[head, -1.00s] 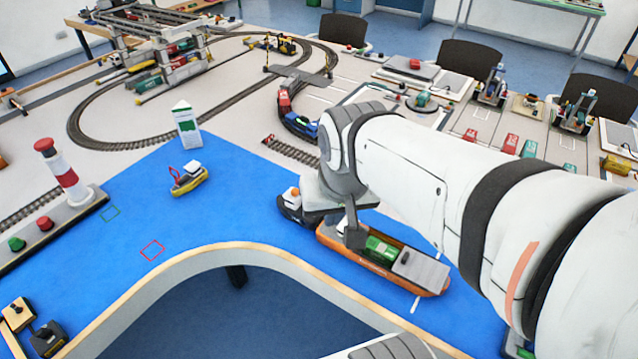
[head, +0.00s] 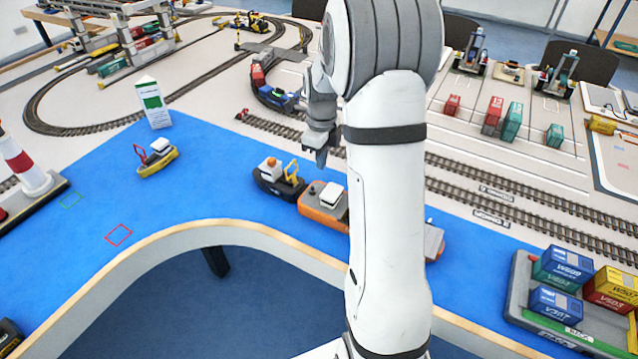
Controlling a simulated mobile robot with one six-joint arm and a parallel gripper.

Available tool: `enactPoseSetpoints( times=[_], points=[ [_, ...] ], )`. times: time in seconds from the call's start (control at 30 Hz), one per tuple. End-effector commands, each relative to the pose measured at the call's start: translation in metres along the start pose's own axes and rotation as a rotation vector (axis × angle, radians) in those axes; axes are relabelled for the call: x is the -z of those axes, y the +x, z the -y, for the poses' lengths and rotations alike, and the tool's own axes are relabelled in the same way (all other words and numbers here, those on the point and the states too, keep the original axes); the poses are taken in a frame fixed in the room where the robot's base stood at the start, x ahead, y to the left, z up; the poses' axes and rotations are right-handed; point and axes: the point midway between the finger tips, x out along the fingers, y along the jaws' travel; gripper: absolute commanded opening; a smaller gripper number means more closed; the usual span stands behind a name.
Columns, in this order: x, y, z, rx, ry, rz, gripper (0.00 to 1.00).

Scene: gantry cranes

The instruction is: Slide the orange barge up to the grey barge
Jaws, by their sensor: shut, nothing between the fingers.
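The orange barge (head: 320,217) floats on the blue water sheet in the head view. My arm hides its middle, and its right end (head: 433,242) shows past the arm. A grey hull (head: 560,328) loaded with several containers lies at the lower right and appears to be the grey barge. A stretch of blue water separates the two. My gripper (head: 319,158) is shut and empty, pointing down. In the picture it is above the orange barge's left end, apparently clear of it.
A dark tug (head: 277,186) with a yellow frame lies close to the orange barge's left end. A small yellow boat (head: 157,160) floats farther left. Rail tracks (head: 520,202) run behind the water. The wooden table edge (head: 225,228) curves in front.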

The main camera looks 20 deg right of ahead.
Motion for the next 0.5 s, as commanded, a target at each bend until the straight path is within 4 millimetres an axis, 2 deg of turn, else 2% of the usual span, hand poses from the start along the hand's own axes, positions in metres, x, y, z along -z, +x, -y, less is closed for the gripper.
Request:
enactPoseSetpoints(
  times=[0.17, 0.5],
  points=[
    [0.000, 0.021, 0.001, -0.005, 0.021, -0.003, 0.00],
    [0.000, 0.080, 0.000, -0.005, 0.017, -0.004, 0.00]
  ],
)
